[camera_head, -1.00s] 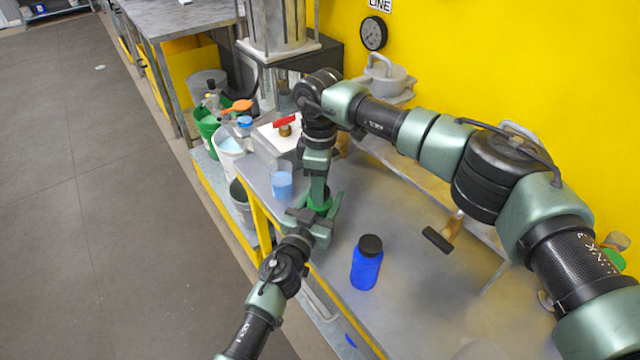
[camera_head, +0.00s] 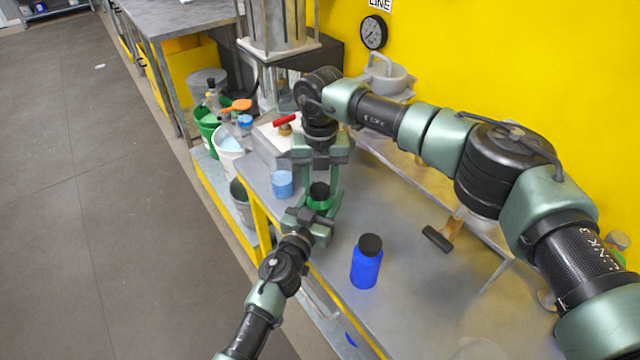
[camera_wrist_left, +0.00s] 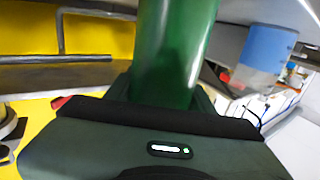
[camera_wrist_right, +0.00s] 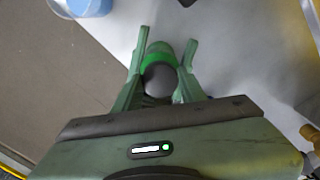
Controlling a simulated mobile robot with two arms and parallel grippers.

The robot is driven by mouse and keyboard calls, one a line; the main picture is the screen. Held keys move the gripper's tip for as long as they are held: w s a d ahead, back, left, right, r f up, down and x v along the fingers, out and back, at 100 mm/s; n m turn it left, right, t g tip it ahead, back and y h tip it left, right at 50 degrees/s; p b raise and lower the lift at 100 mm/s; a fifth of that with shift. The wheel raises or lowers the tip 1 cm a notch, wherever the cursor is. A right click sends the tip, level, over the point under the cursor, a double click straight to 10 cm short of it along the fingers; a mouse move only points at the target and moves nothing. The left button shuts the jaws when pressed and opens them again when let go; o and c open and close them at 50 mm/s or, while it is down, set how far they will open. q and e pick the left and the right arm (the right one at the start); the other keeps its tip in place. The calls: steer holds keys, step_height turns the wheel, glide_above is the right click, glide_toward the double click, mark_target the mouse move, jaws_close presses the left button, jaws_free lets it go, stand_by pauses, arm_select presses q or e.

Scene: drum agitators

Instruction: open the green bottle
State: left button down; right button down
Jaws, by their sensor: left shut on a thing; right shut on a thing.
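My left gripper (camera_head: 310,222) is shut on the body from the front. My right gripper (camera_head: 320,196) comes from above, with its fingers on both sides of the cap and shut on it. In the right wrist view the dark cap (camera_wrist_right: 160,80) sits between the fingers, on the bottle's neck. The thread under the cap is hidden.
A blue bottle with a black lid (camera_head: 366,262) stands to the right on the table. A light-blue cup (camera_head: 283,184) is close left of the green bottle. A wooden-handled tool (camera_head: 445,235) lies further right. Buckets (camera_head: 228,150) stand on a lower shelf at left.

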steer(key=n, duration=0.7)
steer(key=shift+w+r+n, duration=0.1)
steer(key=shift+n, duration=0.2)
steer(key=n, duration=0.4)
steer(key=shift+n, duration=0.3)
steer(key=n, duration=0.9)
steer(key=shift+n, duration=0.4)
steer(key=n, duration=0.4)
steer(key=shift+n, duration=0.3)
steer(key=n, duration=0.7)
steer(key=shift+r, duration=0.25)
steer(key=shift+r, duration=0.9)
